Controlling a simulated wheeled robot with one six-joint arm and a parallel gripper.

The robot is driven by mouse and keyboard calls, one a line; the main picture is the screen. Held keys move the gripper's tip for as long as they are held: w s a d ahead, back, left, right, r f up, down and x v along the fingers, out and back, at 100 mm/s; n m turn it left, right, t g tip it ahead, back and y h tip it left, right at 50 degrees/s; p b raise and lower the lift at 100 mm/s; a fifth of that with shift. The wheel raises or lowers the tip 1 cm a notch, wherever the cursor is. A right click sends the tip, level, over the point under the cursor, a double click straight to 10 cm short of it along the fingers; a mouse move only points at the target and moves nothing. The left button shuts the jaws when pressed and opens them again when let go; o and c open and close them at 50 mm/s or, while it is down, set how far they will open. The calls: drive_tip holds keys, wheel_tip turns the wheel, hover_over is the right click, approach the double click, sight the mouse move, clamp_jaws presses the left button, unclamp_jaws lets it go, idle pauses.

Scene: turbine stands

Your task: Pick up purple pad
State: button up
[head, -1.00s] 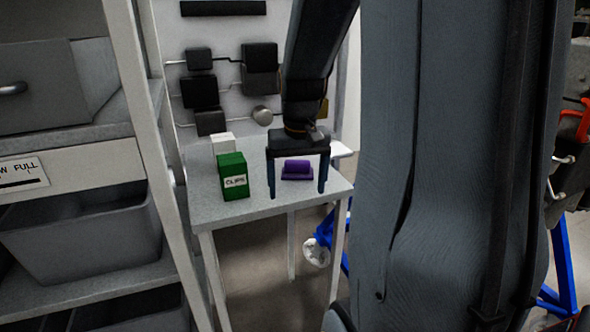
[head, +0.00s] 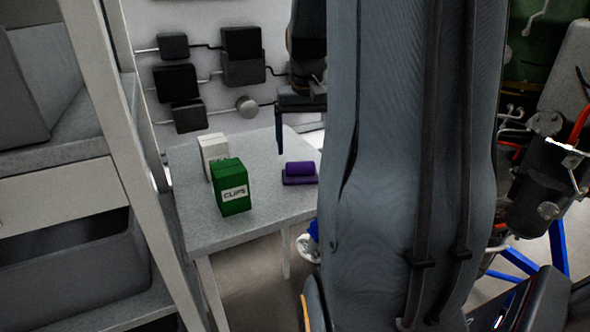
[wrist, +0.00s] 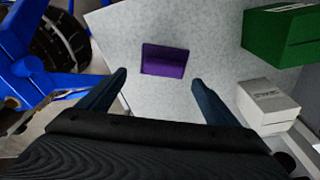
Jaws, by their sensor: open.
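The purple pad (head: 299,174) lies on the small grey table (head: 240,229) near its right side, with a raised rounded part on a flat base. It also shows in the wrist view (wrist: 165,61), ahead of and between my fingertips. My gripper (wrist: 158,78) is open and empty, with one dark blue finger on each side. In the head view one finger shows above and left of the pad, and my arm hides the other. The gripper is apart from the pad.
A green clips box (head: 232,188) and a white box (head: 213,152) stand on the table left of the pad. A shelf (head: 66,185) stands at the far left. Blue stand parts (wrist: 38,62) lie beyond the table edge in the wrist view.

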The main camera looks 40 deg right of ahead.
sight(301, 162)
drive_tip(key=shift+w+f+p, duration=0.2)
drive_tip(key=shift+f+p, duration=0.1)
drive_tip(key=shift+f, duration=0.85)
drive_tip(key=shift+w+f+p, duration=0.2)
drive_tip(key=shift+f+p, duration=0.1)
drive_tip(key=shift+f, duration=0.8)
drive_tip(key=shift+w+f+p, duration=0.2)
drive_tip(key=shift+f+p, duration=0.1)
drive_tip(key=shift+f, duration=0.85)
drive_tip(key=c, duration=1.3)
drive_tip(key=shift+o, duration=0.2)
drive_tip(key=shift+r, duration=0.1)
wheel_tip(301, 162, up, 10)
drive_tip(key=shift+f+b, duration=0.1)
drive_tip(key=shift+b, duration=0.85)
